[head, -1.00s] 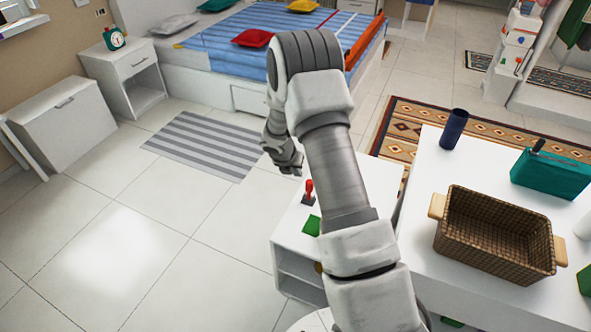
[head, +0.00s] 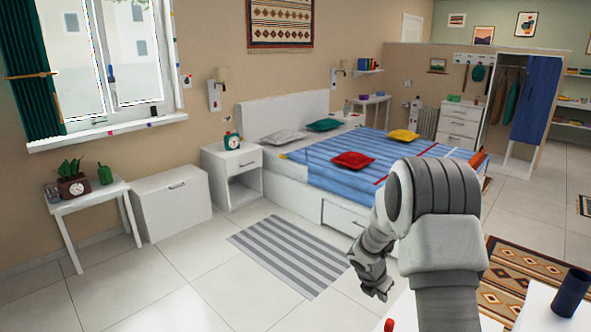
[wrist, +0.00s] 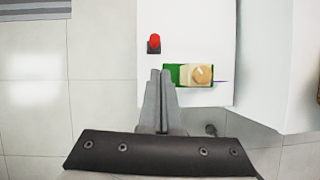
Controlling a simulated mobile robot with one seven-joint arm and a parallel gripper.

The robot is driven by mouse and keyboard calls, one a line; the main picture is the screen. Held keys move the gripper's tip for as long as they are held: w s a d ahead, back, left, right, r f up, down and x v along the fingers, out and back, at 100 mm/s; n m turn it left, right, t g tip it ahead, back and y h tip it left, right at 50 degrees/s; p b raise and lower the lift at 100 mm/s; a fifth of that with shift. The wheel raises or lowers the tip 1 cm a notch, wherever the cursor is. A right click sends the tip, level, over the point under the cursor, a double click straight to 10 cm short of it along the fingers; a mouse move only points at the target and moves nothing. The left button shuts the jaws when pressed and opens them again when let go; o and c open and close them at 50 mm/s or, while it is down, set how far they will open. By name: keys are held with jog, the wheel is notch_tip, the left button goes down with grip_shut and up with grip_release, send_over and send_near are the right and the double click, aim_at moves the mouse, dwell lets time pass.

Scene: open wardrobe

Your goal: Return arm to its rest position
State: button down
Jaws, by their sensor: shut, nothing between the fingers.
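My arm rises from the lower right of the head view and bends at its elbow. My gripper (wrist: 160,74) is shut and empty in the wrist view, its two fingers pressed together. Below its tips is a small white cabinet top (wrist: 195,20). A red-handled stamp (wrist: 154,43) stands there, up and left of the fingertips. A green item (wrist: 173,70) with a beige knobbed piece (wrist: 199,75) over it lies just right of the fingertips. In the head view my wrist hangs left of the elbow, and the fingers are too small to read.
A dark blue cylinder (head: 570,292) stands on a white table (head: 537,305) at the lower right. A bed (head: 345,205), a nightstand (head: 233,172) and a white chest (head: 172,203) stand farther back. Open floor with a striped rug (head: 291,252) lies to the left.

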jog(key=s+a+r+m, duration=0.2)
jog(key=s+r+m, duration=0.5)
jog(key=r, duration=0.4)
jog(key=s+a+r+m, duration=0.1)
jog(key=s+r+m, duration=0.6)
jog(key=r, duration=0.4)
jog(key=s+a+r+m+t+y, duration=0.1)
jog(key=s+a+m, duration=0.3)
jog(key=s, duration=0.5)
jog(key=s+a+r+m+t+y, duration=0.1)
jog(key=s+a+r+m+y, duration=0.2)
jog(key=s+m, duration=0.5)
jog(key=shift+s+a+r, duration=0.55)
jog(key=shift+s+r, duration=0.2)
jog(key=shift+r, duration=0.1)
